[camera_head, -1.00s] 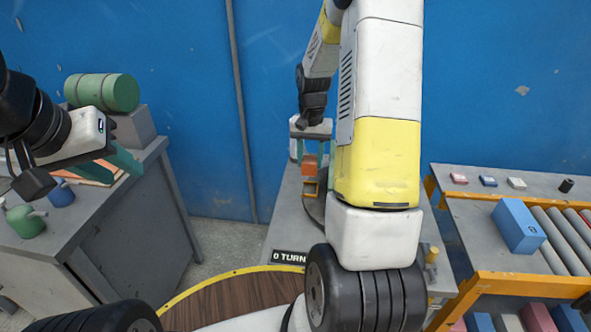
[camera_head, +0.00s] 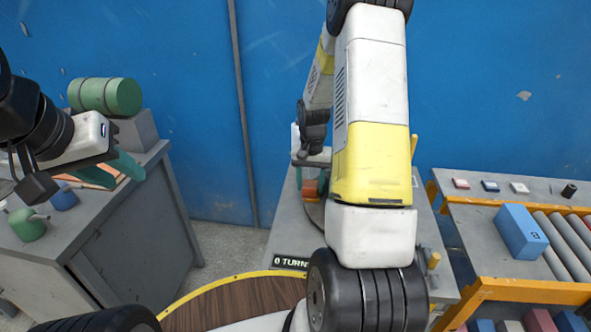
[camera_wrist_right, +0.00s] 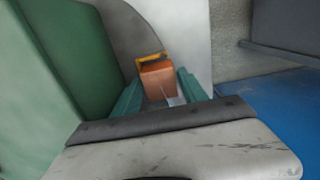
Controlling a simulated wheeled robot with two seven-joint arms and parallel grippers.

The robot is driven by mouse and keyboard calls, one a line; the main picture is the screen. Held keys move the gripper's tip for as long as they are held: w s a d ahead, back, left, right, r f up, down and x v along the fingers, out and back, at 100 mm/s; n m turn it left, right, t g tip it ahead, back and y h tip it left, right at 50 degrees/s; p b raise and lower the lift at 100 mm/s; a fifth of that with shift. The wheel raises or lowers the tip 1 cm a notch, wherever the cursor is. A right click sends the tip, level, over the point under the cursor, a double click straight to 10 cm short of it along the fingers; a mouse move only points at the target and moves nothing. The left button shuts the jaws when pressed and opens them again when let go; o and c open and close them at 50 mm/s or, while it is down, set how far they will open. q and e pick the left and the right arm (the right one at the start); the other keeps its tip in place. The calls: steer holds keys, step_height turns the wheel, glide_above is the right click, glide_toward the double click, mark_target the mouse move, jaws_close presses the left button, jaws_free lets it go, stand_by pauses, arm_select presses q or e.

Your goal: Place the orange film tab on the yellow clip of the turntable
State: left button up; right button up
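The orange film tab (camera_head: 310,188) is a small orange block between the teal fingers of my right gripper (camera_head: 312,180). In the right wrist view the tab (camera_wrist_right: 158,82) sits between the fingertips (camera_wrist_right: 158,90), which look closed on its sides. The yellow clip (camera_wrist_right: 150,58) shows right at the tab's far edge; whether they touch I cannot tell. In the head view the clip is largely hidden by the tab and gripper. The turntable (camera_head: 314,213) is a grey disc, partly hidden by my right arm.
The left grey bench (camera_head: 130,215) holds a green cylinder (camera_head: 106,96), a green can (camera_head: 27,225) and a blue one (camera_head: 64,197). A roller conveyor on the right carries a blue box (camera_head: 521,231). A sign (camera_head: 290,262) marks the turntable table's front edge.

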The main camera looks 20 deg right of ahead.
mark_target(310, 185)
steer(key=shift+o, duration=0.6)
step_height(310, 185, up, 12)
steer(key=s+a+r+n+t, duration=0.1)
steer(key=s+a+r+t, duration=0.15)
steer(key=s+r, duration=0.35)
steer(key=s+a+r+n+t, duration=0.1)
steer(key=s+a+r+n, duration=0.2)
steer(key=r, duration=0.4)
steer(key=s+a+r+n+t+y, duration=0.1)
steer(key=s+a+r, duration=0.1)
steer(key=s, duration=0.4)
steer(key=s+a+r+t+y, duration=0.1)
steer(key=s+a+r, duration=0.1)
steer(key=s+a, duration=0.2)
steer(key=s, duration=0.3)
steer(key=shift+a+r+n+t, duration=0.2)
steer(key=shift+a+n+t, duration=0.15)
steer(key=shift+a+n, duration=0.05)
steer(key=shift+s, duration=0.1)
